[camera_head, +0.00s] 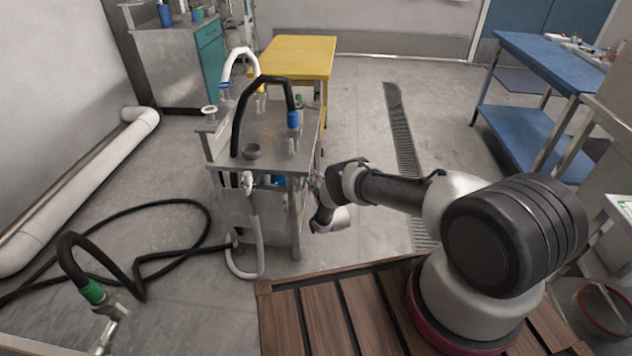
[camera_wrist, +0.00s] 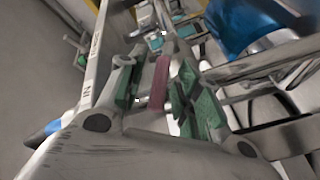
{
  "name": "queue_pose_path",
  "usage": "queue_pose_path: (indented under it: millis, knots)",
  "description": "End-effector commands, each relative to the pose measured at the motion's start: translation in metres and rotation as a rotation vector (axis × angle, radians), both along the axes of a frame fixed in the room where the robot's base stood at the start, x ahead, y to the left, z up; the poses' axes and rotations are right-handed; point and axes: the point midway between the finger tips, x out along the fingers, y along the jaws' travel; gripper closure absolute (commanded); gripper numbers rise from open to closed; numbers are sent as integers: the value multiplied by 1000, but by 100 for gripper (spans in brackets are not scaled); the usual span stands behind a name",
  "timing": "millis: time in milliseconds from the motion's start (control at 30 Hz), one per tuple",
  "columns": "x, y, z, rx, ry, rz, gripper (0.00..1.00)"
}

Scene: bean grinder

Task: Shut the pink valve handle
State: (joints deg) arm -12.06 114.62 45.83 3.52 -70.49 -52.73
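The pink valve handle (camera_wrist: 160,82) shows in the wrist view as a short upright bar near the middle. My gripper (camera_wrist: 165,92) is open around it, with one green-padded finger on each side. A narrow gap shows between the handle and each finger. In the head view my arm reaches to the right side of the metal cart (camera_head: 270,140). The handle cannot be made out there, and my fingertips are too small and partly hidden to read.
A black hose with a blue end (camera_head: 293,120) and a white hose (camera_head: 240,56) rise above the cart. A yellow table (camera_head: 297,55) stands behind it and a blue table (camera_head: 550,62) at the right. A blue object (camera_wrist: 250,25) is close in the wrist view.

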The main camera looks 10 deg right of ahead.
Motion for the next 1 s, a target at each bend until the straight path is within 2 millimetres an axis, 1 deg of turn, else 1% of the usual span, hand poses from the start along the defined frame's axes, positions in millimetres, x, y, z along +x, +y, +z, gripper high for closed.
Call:
queue_pose_path:
  millis: [33,167,467,633,767,1000]
  knots:
    - [0,0,0,0,0,0,76]
    - [0,0,0,0,0,0,100]
    - [0,0,1,1,4,0,100]
    - [2,0,4,12,37,0,100]
    - [3,-1,9,32,96,0,100]
    - [8,-2,22,89,274,0,100]
